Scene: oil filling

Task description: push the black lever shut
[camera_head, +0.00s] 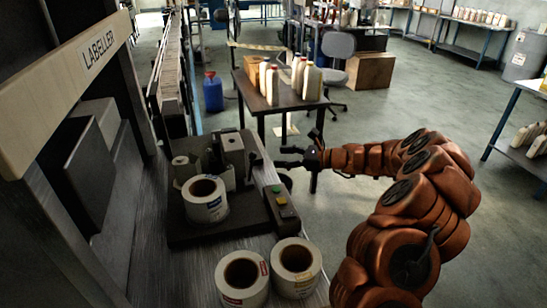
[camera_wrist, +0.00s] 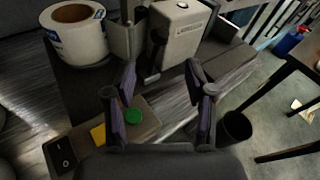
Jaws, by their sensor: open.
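The label machine (camera_head: 190,232) has a dark base with a grey-white box (camera_head: 232,150) on it. A small dark part, apparently the black lever (camera_head: 254,158), stands at the right side of this box. Its exact position is hard to tell. My gripper (camera_head: 281,157) is open and empty, just right of the dark part, pointing left toward the machine. In the wrist view my gripper (camera_wrist: 163,72) has its fingers spread, with the box (camera_wrist: 180,28) beyond them. Nothing is between the pads that I can make out.
A label roll (camera_head: 205,200) sits on the machine. A control box with a green button (camera_head: 283,201) is at its front right. Two more rolls (camera_head: 242,277) (camera_head: 296,266) stand nearer. A table with bottles (camera_head: 285,95) is behind. Open floor lies to the right.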

